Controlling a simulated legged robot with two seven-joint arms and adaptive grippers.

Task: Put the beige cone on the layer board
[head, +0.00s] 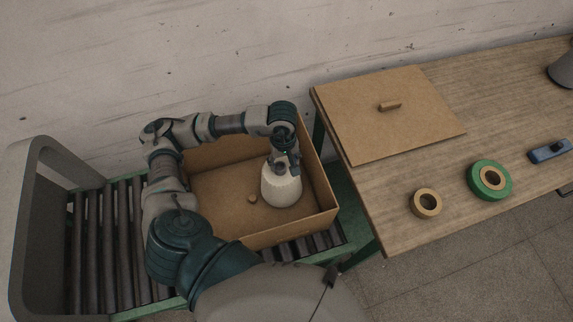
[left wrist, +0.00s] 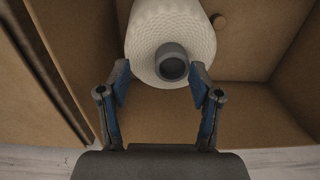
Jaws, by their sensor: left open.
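The beige cone (head: 282,189), pale with a grey tube end, stands inside the cardboard box at its right side. In the left wrist view the cone (left wrist: 170,28) shows from above, its narrow grey end towards me. My left gripper (head: 285,166) is over the cone's top. Its fingers (left wrist: 160,70) are open, spread to either side of the tube end, with gaps visible. A brown panel with a small knob (head: 252,198) forms the surface under the cone. A similar brown board (head: 375,125) with a small block handle lies on the table. My right gripper is not in view.
The open box (head: 290,235) sits on a roller conveyor (head: 110,240); its walls surround the cone. The wooden table (head: 460,85) at right holds a tan tape roll (head: 414,203), a green roll (head: 475,186) and a blue tool (head: 548,152). A grey cone-shaped thing (head: 563,70) is at the far right.

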